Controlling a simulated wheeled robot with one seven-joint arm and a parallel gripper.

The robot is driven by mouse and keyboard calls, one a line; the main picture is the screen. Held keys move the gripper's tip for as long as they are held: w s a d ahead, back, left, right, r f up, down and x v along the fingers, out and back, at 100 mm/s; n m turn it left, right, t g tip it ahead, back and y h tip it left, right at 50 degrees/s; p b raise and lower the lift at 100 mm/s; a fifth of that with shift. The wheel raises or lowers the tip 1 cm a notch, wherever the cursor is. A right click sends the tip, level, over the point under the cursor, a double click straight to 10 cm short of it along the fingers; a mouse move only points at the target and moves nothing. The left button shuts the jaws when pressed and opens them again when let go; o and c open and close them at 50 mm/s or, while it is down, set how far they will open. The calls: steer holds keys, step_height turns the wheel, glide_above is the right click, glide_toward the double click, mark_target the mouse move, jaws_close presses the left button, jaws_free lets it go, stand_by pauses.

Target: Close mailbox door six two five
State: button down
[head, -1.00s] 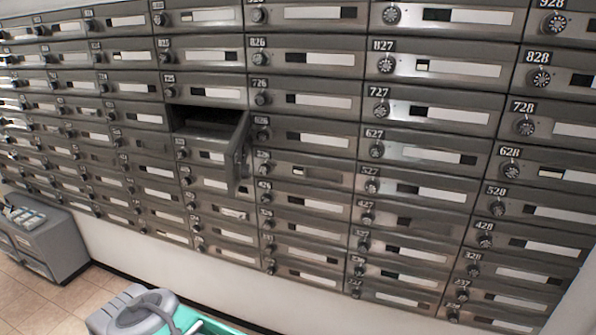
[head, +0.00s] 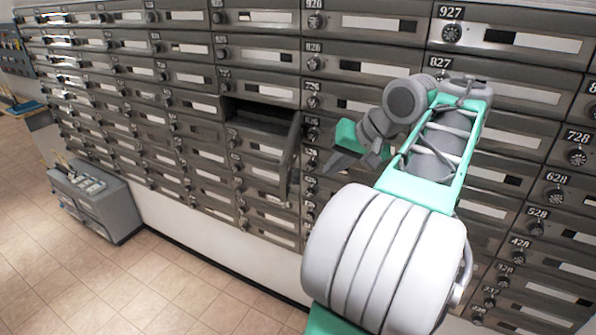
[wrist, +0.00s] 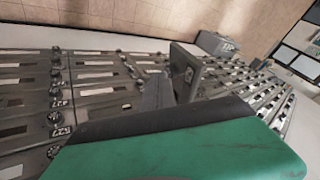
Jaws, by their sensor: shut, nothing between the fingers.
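One mailbox door (head: 293,150) stands swung open toward me, hinged at the right side of its dark opening (head: 262,113). In the earlier head view 725 is on the box just above, so this looks like 625; its own number is not legible. My gripper (head: 340,160) is shut and empty, to the right of the open door in the head view, with a gap between them. In the wrist view the open door (wrist: 187,72) stands out from the wall beyond my green finger (wrist: 180,150). My arm hides some mailboxes to the right.
Closed mailboxes with dials and labels fill the wall around the opening. A grey low cabinet (head: 97,205) with a tray on top stands on the floor at left. The tiled floor (head: 130,280) in front of the wall is clear.

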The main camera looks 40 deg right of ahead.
steer(key=b, duration=0.2)
glide_toward(288, 192)
step_height(288, 192, down, 3)
steer(key=d, duration=0.2)
steer(key=w+a, duration=0.2)
steer(key=shift+w+f, duration=0.35)
steer(key=shift+w+a, duration=0.1)
